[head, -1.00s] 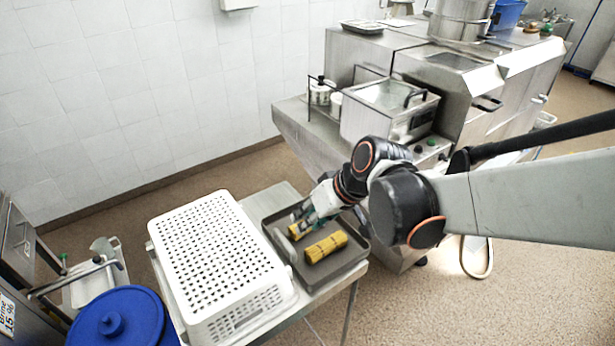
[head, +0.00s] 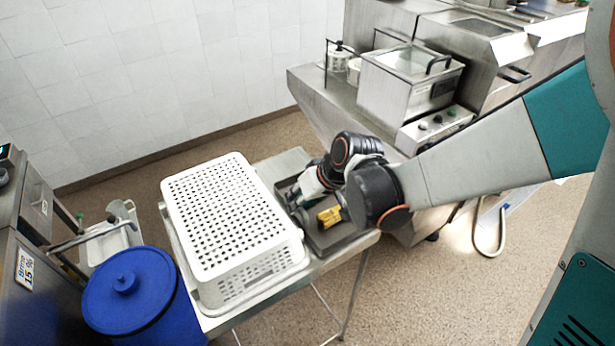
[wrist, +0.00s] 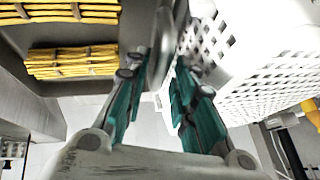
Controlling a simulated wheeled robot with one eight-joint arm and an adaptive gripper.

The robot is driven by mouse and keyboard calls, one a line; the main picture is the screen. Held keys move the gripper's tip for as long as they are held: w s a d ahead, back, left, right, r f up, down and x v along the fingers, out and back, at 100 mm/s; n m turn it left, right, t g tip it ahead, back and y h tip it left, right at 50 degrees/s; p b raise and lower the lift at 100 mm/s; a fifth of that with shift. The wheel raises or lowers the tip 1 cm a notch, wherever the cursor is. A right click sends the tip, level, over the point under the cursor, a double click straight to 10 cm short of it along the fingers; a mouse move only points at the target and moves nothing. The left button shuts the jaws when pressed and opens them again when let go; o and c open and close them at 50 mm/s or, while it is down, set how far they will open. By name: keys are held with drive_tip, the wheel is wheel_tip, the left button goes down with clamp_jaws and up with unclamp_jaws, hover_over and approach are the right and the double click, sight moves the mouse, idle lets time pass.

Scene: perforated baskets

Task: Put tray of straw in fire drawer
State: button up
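The dark tray (head: 322,241) lies on the steel table, right of the white basket. Yellow straw bundles lie in it; one bundle (head: 329,215) shows in the head view, partly covered by my arm. In the wrist view, the tray floor (wrist: 70,37) shows with two bundles at upper left. My gripper (wrist: 161,68) has its teal fingers apart, on either side of a grey rounded piece (wrist: 162,42) at the tray's basket-side edge, seemingly a handle. Gaps show beside it, and I see no firm grip. In the head view my arm mostly hides the fingers. I cannot identify the fire drawer.
The white perforated basket (head: 235,225) stands close beside the tray and near my right finger in the wrist view. A blue lidded bin (head: 130,290) stands at lower left. Steel cooking equipment (head: 410,80) stands behind. Open floor (head: 420,300) lies right of the table.

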drive_tip(key=shift+x, duration=1.4)
drive_tip(key=shift+c, duration=0.3)
clamp_jaws()
drive_tip(key=shift+r, duration=0.25)
